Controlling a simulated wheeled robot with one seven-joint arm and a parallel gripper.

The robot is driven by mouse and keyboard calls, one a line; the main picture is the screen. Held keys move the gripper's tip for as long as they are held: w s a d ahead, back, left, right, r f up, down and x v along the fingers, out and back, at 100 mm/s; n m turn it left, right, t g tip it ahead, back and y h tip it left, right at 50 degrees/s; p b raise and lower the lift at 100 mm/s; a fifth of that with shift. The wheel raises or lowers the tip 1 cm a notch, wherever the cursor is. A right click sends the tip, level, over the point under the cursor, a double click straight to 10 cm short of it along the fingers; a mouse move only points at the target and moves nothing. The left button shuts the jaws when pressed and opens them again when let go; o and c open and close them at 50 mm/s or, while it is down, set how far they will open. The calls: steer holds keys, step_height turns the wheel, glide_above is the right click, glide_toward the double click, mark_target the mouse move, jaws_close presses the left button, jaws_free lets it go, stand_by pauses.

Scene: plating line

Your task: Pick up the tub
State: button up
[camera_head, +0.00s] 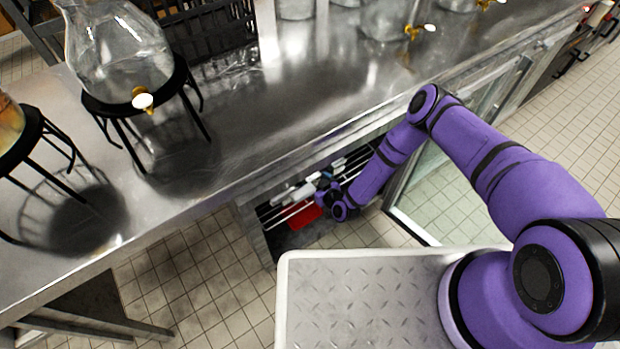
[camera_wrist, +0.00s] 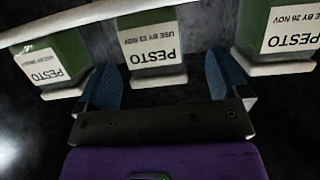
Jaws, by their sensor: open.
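Three green tubs with white PESTO labels show upside down in the wrist view. The middle tub (camera_wrist: 153,50) reads "USE BY 23 NOV", the right tub (camera_wrist: 286,32) reads "USE BY 26 NOV", and the left tub (camera_wrist: 50,62) has a date too small to read. My gripper (camera_wrist: 160,72) is open, its blue fingers on either side of the middle tub's near end. A gap shows on the right side of that tub; I cannot tell whether either finger touches it. In the head view my gripper reaches into the cabinet under the counter, largely hidden by my wrist.
The steel counter (camera_head: 240,150) overhangs the cabinet opening. The glass door (camera_head: 428,190) stands open beside my arm. A red item (camera_head: 304,217) lies in the cabinet near my gripper. A glass dispenser (camera_head: 118,50) stands on a black stand on the counter.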

mark_target(315, 181)
steer(key=shift+d+x, duration=0.2)
steer(key=shift+x, duration=2)
steer(key=shift+w+f, duration=0.1)
steer(key=c, duration=1.1)
